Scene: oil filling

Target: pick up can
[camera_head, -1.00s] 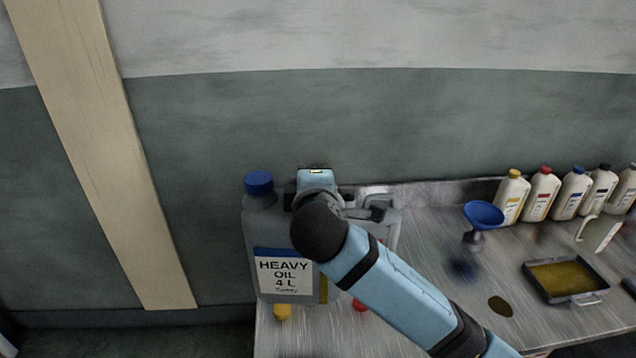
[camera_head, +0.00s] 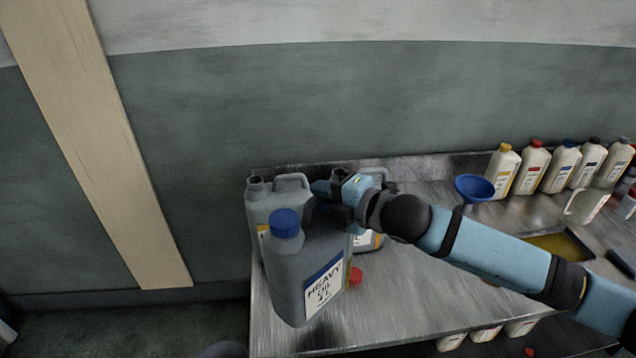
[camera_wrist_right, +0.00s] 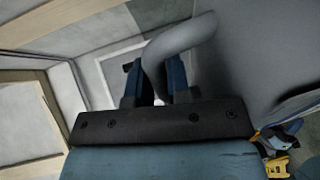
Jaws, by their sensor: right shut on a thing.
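The grey can (camera_head: 303,268) with a blue cap and a "HEAVY OIL 4 L" label hangs tilted in front of the other cans, near the table's left front. My right gripper (camera_head: 330,208) is shut on its handle; its fingertips are partly hidden in the head view. In the right wrist view the grey handle (camera_wrist_right: 178,48) passes between the blue fingers (camera_wrist_right: 163,78), with the can's body (camera_wrist_right: 262,45) at the right. My left gripper is in neither view.
More grey cans (camera_head: 264,205) stand behind the held can on the metal table (camera_head: 410,295). A red cap (camera_head: 356,276) lies beside it. A blue funnel (camera_head: 474,187), several white bottles (camera_head: 530,168) and an oil tray (camera_head: 563,246) are at the right. The table's front middle is clear.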

